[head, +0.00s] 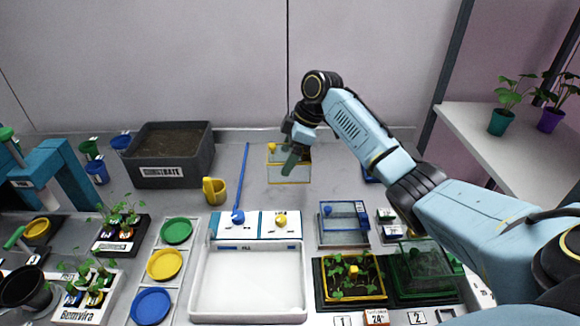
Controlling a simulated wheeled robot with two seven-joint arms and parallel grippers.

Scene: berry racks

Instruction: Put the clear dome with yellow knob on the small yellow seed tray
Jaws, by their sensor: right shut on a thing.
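The clear dome (300,176) has yellow edges and a yellow knob (272,147). It is at the back middle of the bench. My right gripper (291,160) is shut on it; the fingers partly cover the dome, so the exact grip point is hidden. I cannot tell whether the dome touches the bench. A yellow-edged seed tray (322,290) with green seedlings and a yellow piece in its middle sits at front right, above the label 1. I cannot tell for sure that it is the small yellow seed tray. My left gripper is not in view.
A clear box with blue edges (345,237) stands between dome and seedling tray. A green-tinted clear cover (424,262) stands right of that tray. A white basin (246,285), yellow cup (215,191) and dark substrate bin (171,175) lie to the left. Bare bench surrounds the dome.

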